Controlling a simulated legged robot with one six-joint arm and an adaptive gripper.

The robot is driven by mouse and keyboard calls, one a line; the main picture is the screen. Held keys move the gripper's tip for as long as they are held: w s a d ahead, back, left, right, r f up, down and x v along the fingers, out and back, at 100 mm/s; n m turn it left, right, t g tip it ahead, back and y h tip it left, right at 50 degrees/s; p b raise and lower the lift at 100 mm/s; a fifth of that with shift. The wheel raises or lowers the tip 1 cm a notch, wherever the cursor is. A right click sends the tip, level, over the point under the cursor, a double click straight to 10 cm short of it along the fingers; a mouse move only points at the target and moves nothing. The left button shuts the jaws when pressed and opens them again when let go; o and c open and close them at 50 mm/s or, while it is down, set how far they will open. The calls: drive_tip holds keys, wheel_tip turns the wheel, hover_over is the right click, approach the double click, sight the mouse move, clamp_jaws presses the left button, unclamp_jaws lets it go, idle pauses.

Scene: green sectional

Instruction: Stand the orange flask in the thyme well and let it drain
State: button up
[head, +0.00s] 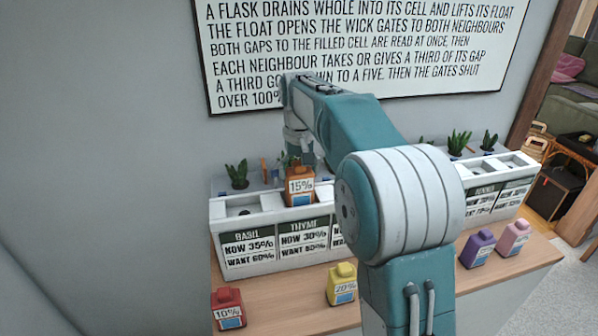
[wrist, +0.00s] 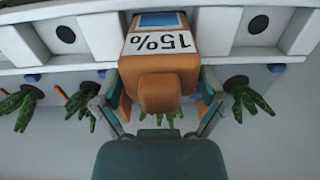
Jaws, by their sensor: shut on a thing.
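The orange flask (head: 299,190), labelled 15%, is upright at the thyme well, above the THYME panel (head: 303,233) that reads now 30%, want 60%. Its lower end is hidden behind the planter's front wall, so I cannot tell how deep it sits. My gripper (head: 298,160) is shut on the flask from above. In the wrist view the flask (wrist: 158,65) fills the middle between the fingers of my gripper (wrist: 157,105).
The white planter (head: 245,255) has a BASIL cell at left; my arm hides its middle cells. Red (head: 228,308), yellow (head: 341,284), purple (head: 477,248) and pink (head: 512,238) flasks stand on the wooden table (head: 285,317) in front. A sign (head: 360,50) hangs behind.

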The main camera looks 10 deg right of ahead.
drive_tip(key=shift+f, duration=0.1)
drive_tip(key=o, duration=0.9)
wheel_tip(320, 180, up, 12)
drive_tip(key=shift+f, duration=0.25)
drive_tip(key=shift+r, duration=0.35)
